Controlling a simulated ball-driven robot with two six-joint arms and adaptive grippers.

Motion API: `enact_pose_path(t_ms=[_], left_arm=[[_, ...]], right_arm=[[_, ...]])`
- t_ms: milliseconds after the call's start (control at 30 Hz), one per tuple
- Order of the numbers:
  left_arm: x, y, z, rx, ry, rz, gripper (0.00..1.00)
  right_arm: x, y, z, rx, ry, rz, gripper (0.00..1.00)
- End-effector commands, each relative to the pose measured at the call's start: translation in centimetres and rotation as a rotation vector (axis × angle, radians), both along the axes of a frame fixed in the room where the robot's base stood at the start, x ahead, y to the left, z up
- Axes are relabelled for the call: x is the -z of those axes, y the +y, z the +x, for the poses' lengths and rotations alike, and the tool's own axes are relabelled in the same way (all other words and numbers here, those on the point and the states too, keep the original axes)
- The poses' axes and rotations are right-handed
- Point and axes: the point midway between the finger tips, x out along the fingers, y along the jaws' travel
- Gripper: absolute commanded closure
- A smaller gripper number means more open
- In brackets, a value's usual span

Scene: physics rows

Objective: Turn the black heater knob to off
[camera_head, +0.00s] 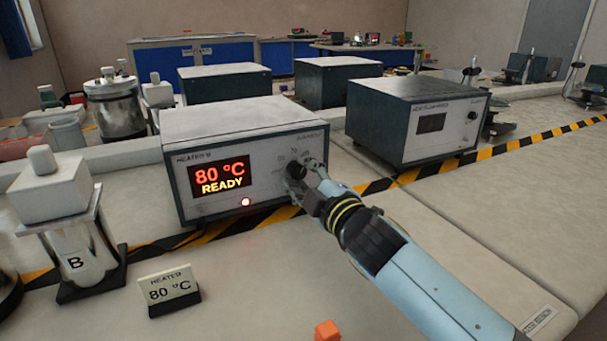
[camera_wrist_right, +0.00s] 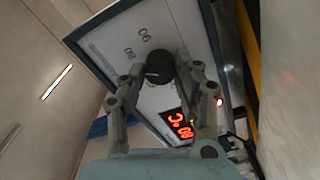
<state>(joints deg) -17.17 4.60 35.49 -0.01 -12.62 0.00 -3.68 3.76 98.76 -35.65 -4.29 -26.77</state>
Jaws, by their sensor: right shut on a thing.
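The heater (camera_head: 240,160) is a dark box with a light front panel. Its display (camera_head: 220,178) reads 80 °C READY, and a red light (camera_head: 245,202) glows below it. The black knob (camera_head: 296,170) is at the right of the panel, partly hidden by my right gripper (camera_head: 308,172). In the right wrist view the black knob (camera_wrist_right: 160,68) sits between the two fingertips of my right gripper (camera_wrist_right: 164,78), which is shut on it. A pale mark shows on the knob's face, and printed numbers surround it. My left gripper is not in view.
A metal vessel marked B (camera_head: 85,255) and a small 80 °C sign (camera_head: 170,289) stand at the front left. An orange block (camera_head: 327,330) lies near the front edge.

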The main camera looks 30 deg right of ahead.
Motion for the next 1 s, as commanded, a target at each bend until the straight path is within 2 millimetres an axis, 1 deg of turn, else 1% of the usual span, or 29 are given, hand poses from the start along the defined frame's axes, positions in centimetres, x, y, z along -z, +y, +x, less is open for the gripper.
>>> enact_pose_path(t_ms=[300,1000], left_arm=[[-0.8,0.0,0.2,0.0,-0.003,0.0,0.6],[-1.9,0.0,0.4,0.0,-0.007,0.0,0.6]], right_arm=[[0.1,0.0,-0.1,0.0,0.02,-0.295,1.0],[0.2,0.0,-0.1,-0.001,0.06,-0.96,1.0]])
